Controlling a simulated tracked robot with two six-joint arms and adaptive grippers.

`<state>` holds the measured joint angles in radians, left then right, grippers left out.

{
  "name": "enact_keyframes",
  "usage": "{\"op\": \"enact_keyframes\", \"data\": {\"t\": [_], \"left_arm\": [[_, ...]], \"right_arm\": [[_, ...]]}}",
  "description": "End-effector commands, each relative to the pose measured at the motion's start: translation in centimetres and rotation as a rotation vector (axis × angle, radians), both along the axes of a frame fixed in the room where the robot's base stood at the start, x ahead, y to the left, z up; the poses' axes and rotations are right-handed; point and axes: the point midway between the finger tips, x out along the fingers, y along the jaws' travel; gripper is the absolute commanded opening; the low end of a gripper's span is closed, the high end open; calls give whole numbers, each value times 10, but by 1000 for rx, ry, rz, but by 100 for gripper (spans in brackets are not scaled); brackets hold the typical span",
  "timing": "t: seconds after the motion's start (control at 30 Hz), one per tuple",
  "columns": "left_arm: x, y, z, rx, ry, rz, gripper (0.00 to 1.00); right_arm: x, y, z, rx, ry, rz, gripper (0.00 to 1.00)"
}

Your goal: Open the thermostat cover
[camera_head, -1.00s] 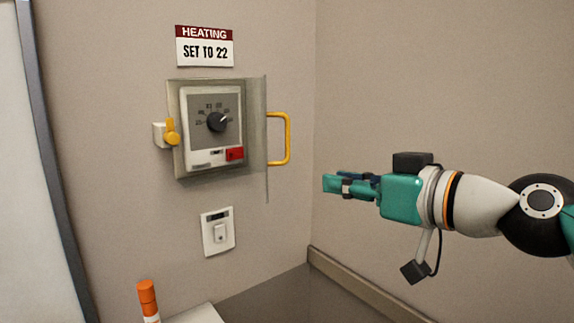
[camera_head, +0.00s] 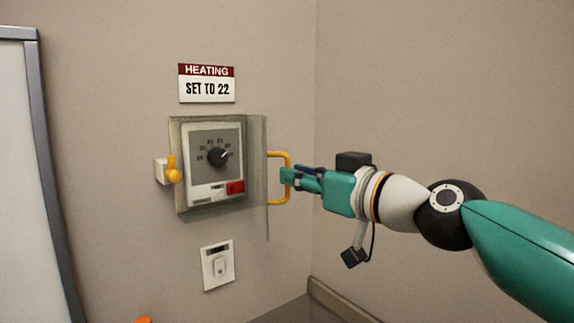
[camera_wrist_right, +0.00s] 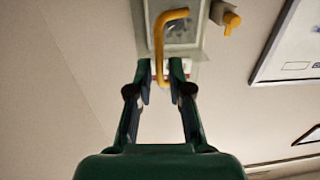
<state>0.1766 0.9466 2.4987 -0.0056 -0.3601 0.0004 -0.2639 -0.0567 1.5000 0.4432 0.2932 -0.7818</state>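The thermostat (camera_head: 214,195) is a white and grey unit on the wall with a black dial (camera_head: 218,157) and a red part. A clear cover (camera_head: 257,150) stands over it, with a yellow handle (camera_head: 278,202) on its right side. A yellow latch piece (camera_head: 173,175) sits at the left. My right gripper (camera_head: 287,178) is at the handle. In the right wrist view, its fingers (camera_wrist_right: 160,72) are apart, with the handle's bar (camera_wrist_right: 159,45) reaching between them and a gap on each side. My left gripper is out of view.
A sign (camera_head: 207,89) reading "SET TO 22" hangs above the thermostat. A small wall switch (camera_head: 218,264) is below. A framed white board (camera_head: 28,180) stands at left. The wall corner lies just right of the handle.

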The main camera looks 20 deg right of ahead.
Motion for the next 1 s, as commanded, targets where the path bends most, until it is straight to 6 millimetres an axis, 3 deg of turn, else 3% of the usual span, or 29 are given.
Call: {"op": "enact_keyframes", "data": {"t": [0.2, 0.57, 0.7, 1.0], "left_arm": [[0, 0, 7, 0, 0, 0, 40], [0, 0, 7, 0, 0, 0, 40], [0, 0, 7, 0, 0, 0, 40], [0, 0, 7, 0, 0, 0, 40]], "right_arm": [[24, 11, 0, 0, 1, 1, 19], [29, 13, 0, 0, 0, 1, 19], [29, 13, 0, 0, 0, 1, 1], [29, 13, 0, 0, 0, 1, 0]]}}
